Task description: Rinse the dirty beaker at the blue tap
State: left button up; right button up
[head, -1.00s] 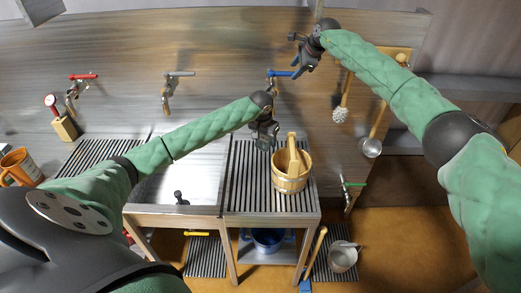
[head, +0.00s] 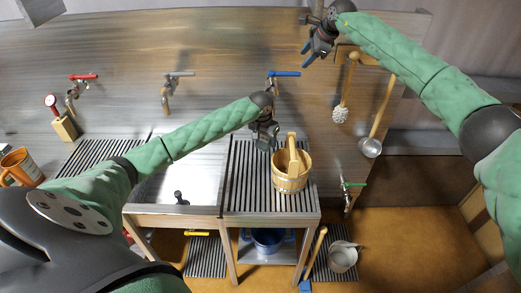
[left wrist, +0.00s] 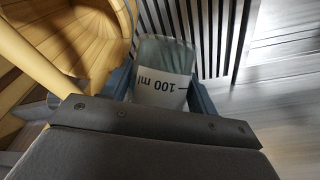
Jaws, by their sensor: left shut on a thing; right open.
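My left gripper (head: 264,140) is shut on the glass beaker, below the blue tap (head: 284,73) and above the slatted drainboard. In the left wrist view the beaker (left wrist: 163,75) sits between the fingers, with a "100 ml" mark on a whitish band. I cannot make out any dirt on it. In the head view the gripper mostly hides the beaker. The blue tap's handle lies level, pointing right. I see no clear water stream from it. My right gripper (head: 308,53) is open and empty, up and right of the blue handle, apart from it.
A wooden bucket (head: 290,180) stands on the drainboard (head: 245,190), right of my left gripper. A grey-handled tap (head: 178,74) and a red-handled tap (head: 83,77) are further left. A brush (head: 341,113) and a ladle (head: 370,147) hang on the right.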

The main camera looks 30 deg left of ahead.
pick_arm(q)
jog(key=s+d, duration=0.4)
jog(key=s, duration=0.3)
jog(key=shift+s+d+r, duration=0.2)
jog(key=shift+s+d, duration=0.1)
jog(key=shift+s, duration=0.1)
jog(key=shift+r, duration=0.1)
jog(key=g, duration=0.1)
jog(key=r+g, duration=0.1)
jog(key=shift+s+g, duration=0.2)
jog(key=shift+g, duration=0.2)
jog(key=shift+r, duration=0.1)
jog(key=r+g, duration=0.1)
jog(key=g, duration=0.2)
jog(key=shift+r, duration=0.1)
